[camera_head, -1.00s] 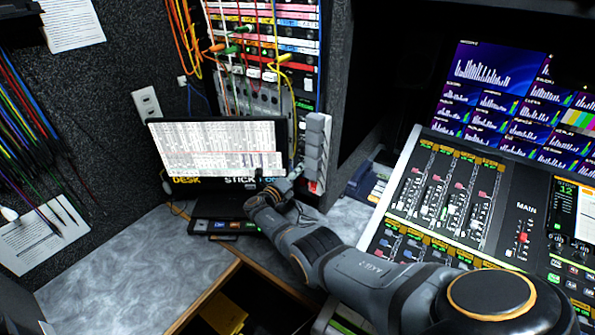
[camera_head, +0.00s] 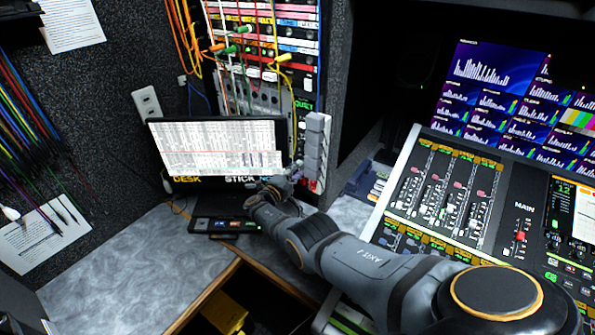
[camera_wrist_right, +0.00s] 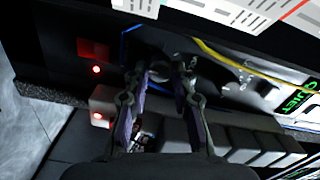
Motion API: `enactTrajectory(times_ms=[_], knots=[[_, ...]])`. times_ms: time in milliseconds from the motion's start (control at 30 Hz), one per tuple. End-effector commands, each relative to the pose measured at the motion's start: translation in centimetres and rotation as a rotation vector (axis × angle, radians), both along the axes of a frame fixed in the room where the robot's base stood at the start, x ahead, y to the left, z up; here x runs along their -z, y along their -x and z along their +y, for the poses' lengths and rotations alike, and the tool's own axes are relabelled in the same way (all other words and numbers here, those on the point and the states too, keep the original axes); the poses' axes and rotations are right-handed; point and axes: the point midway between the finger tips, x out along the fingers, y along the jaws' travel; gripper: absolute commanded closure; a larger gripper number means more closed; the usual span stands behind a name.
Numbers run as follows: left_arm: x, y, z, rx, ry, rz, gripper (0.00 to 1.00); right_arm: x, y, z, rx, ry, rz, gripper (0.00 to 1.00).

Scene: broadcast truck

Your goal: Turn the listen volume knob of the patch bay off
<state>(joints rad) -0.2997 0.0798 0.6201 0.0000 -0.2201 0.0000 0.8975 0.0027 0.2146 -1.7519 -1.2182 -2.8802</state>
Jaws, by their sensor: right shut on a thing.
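The patch bay (camera_head: 296,83) is the upright rack at the back, with coloured strips and plugged cables. Its lower part is hidden behind the monitor and my right arm in the head view. My right gripper (camera_wrist_right: 160,72) is low in front of the panel in the wrist view, its two fingers shut on a small dark knob (camera_wrist_right: 161,68) between the tips. The knob's markings cannot be read, so its setting is unclear. In the head view the right gripper (camera_head: 291,174) is small and partly hidden beside the monitor's right edge. My left gripper is not in view.
A monitor (camera_head: 215,148) stands close left of the right wrist. A stack of grey blocks (camera_head: 316,147) is close on the right. A yellow cable (camera_wrist_right: 225,60) passes near the fingers. The mixing desk (camera_head: 440,190) lies right; the grey worktop (camera_head: 120,265) is clear at left.

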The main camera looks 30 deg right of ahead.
Motion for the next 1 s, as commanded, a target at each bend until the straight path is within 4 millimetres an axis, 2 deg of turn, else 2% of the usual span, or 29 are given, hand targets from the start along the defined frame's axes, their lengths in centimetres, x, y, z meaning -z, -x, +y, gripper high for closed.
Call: enactTrajectory(times_ms=[633, 667, 800, 1000], knots=[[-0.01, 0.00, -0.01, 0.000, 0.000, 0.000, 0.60, 0.12, 0.06, 0.04, 0.000, 0.017, 0.047, 1.00], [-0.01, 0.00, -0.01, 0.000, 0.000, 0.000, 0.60, 0.13, 0.05, 0.04, -0.001, 0.017, 0.047, 0.72], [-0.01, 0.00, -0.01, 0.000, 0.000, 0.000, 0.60, 0.10, 0.04, 0.04, 0.000, 0.018, 0.046, 0.53], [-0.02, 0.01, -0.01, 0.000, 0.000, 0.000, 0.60, 0.03, 0.01, 0.02, 0.000, 0.017, 0.045, 0.52]])
